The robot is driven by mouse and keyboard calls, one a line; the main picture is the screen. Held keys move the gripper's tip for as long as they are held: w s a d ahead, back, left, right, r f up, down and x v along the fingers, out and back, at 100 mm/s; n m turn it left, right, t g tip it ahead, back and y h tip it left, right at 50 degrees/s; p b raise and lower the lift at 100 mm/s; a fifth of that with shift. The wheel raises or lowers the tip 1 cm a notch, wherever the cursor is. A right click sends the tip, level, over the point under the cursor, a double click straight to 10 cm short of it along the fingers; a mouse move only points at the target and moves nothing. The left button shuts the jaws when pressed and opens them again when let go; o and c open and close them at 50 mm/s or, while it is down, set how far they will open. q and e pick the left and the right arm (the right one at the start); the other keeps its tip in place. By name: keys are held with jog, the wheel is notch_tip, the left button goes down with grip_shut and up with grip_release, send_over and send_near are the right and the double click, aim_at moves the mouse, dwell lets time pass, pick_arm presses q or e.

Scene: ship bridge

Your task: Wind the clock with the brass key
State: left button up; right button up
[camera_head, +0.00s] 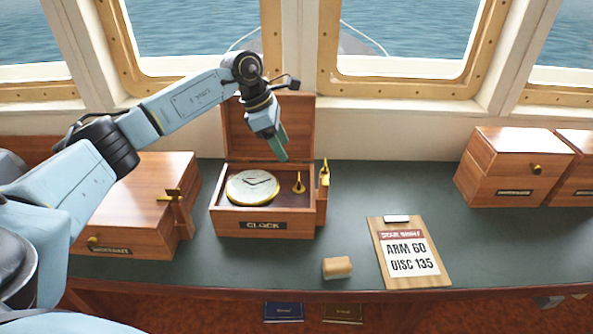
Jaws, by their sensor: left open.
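The clock (245,188) is a round pale dial with a brass rim, lying face up in an open wooden box (229,226) labelled CLOCK. A small brass piece (299,186) stands on the box floor right of the dial. A brass piece that looks like the key (324,174) sits upright at a wooden holder on the box's right side. I cannot tell for certain which is the key. My left gripper (281,150) is open and empty, pointing down above the box, in front of the raised lid (238,130). My right gripper is out of view.
A clipboard (441,272) reading ARM 60, DISC 135 lies front right, with a small wooden block (337,267) beside it. Closed wooden boxes stand at left (135,215) and right (500,170). The dark green desktop (390,185) is clear between the clock box and right boxes.

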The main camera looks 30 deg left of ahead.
aim_at(299, 177)
pick_arm(q)
jog(key=p+x, duration=0.1)
jog(key=x, duration=0.8)
jog(key=shift+w+d+f, duration=0.15)
jog(key=shift+d+f, duration=0.1)
jog(key=shift+c, duration=0.3)
jog(key=c, duration=0.9)
jog(key=shift+n, duration=0.3)
jog(key=n+t+y+p, duration=0.1)
jog(key=n+p, duration=0.1)
jog(key=n, duration=0.1)
jog(key=shift+r+n, duration=0.1)
jog(key=shift+n, duration=0.2)
jog(key=n+t+y+p, duration=0.1)
jog(key=n, duration=0.2)
jog(key=shift+d+n, duration=0.15)
jog(key=shift+n, duration=0.15)
jog(key=n+y, duration=0.1)
jog(key=n, duration=0.2)
jog(key=shift+d+n+y, duration=0.1)
jog(key=shift+n+y, duration=0.2)
jog(key=shift+d+n+y, duration=0.1)
jog(key=shift+n+y, duration=0.6)
jog(key=shift+n, duration=1.2)
